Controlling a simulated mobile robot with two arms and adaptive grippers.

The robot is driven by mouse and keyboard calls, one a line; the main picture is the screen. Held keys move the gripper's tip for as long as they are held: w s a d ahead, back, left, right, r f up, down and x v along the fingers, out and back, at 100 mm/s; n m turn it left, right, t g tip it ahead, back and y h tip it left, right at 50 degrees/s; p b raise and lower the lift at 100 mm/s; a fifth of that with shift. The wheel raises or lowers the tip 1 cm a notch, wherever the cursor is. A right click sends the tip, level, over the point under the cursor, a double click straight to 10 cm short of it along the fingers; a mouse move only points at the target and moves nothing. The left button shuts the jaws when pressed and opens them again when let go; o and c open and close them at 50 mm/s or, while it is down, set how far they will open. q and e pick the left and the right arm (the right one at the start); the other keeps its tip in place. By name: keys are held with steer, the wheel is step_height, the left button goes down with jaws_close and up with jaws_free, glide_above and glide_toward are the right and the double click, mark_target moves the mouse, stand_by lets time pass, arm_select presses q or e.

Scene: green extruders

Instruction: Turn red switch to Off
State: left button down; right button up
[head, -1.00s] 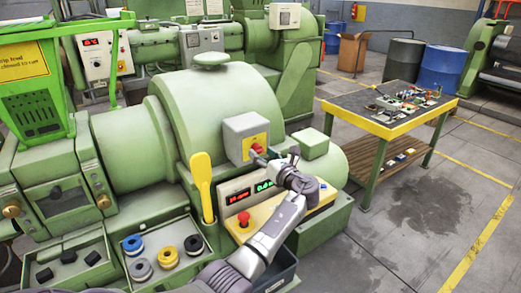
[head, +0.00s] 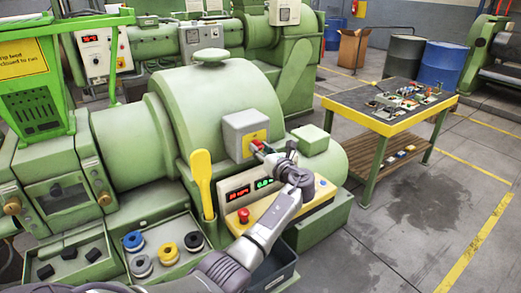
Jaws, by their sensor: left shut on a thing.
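The red switch (head: 257,144) sits on a yellow plate on the front of a grey box (head: 240,128), which is mounted on the side of the green extruder (head: 222,98). My left gripper (head: 265,150) is at the switch, reaching up from the bottom of the head view, and is shut on it. The fingers cover part of the switch, so its exact angle cannot be read. My right gripper is not in view.
A beige control panel (head: 308,204) with a red mushroom button (head: 243,215) and lit displays lies below my arm. A yellow paddle handle (head: 202,183) stands left of it.

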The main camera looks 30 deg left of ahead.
arm_select(q)
steer(key=n+b, duration=0.4)
steer(key=n, duration=0.1)
steer(key=shift+f, duration=0.25)
steer(key=n+b, duration=1)
steer(key=shift+f+y+b, duration=0.15)
steer(key=shift+y+b, duration=0.2)
steer(key=shift+y, duration=0.05)
steer(key=shift+w+n+g+b, duration=0.1)
steer(key=shift+n+g+b, duration=0.2)
steer(key=shift+n+b, duration=1.35)
steer(key=c, duration=0.8)
jaws_free()
steer(key=shift+r, duration=0.25)
